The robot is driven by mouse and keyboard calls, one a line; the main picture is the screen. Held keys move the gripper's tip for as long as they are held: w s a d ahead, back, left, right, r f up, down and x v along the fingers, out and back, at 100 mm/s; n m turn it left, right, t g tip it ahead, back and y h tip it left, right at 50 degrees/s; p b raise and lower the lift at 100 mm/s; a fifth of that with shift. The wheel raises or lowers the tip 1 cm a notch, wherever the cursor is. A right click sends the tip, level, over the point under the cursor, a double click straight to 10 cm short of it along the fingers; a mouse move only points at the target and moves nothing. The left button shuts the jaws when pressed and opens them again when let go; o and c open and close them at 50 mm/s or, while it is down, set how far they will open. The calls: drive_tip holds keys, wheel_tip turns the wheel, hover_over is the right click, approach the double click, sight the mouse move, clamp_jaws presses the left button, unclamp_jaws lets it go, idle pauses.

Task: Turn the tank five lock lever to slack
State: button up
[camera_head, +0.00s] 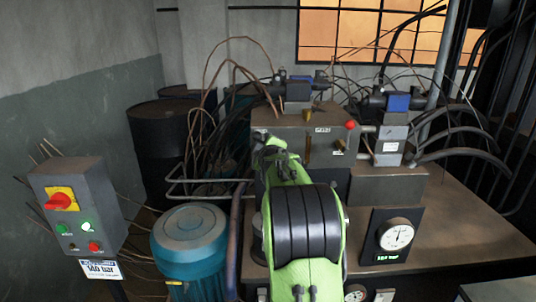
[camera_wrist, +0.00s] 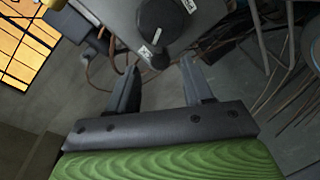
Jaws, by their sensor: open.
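In the wrist view a round black knob (camera_wrist: 165,22) with a white pointer line is set on a grey housing. A small black ball-like end (camera_wrist: 160,57) sits at its lower edge, which may be the lock lever. Small white labels beside the knob are too small to read. My gripper (camera_wrist: 160,68) is open and empty, its two fingers on either side of the ball end; I cannot tell if they touch it. In the head view my green arm hides the knob, and my gripper (camera_head: 273,145) is only partly visible in front of the grey block.
A pressure gauge (camera_head: 396,236) is at right. A teal motor (camera_head: 190,252) and a switch box (camera_head: 75,208) stand at left. Hoses and thin rods crowd the back.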

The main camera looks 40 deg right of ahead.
drive_tip(key=v, duration=0.9)
drive_tip(key=shift+a, duration=0.2)
drive_tip(key=shift+s+a, duration=0.1)
drive_tip(key=shift+s, duration=0.05)
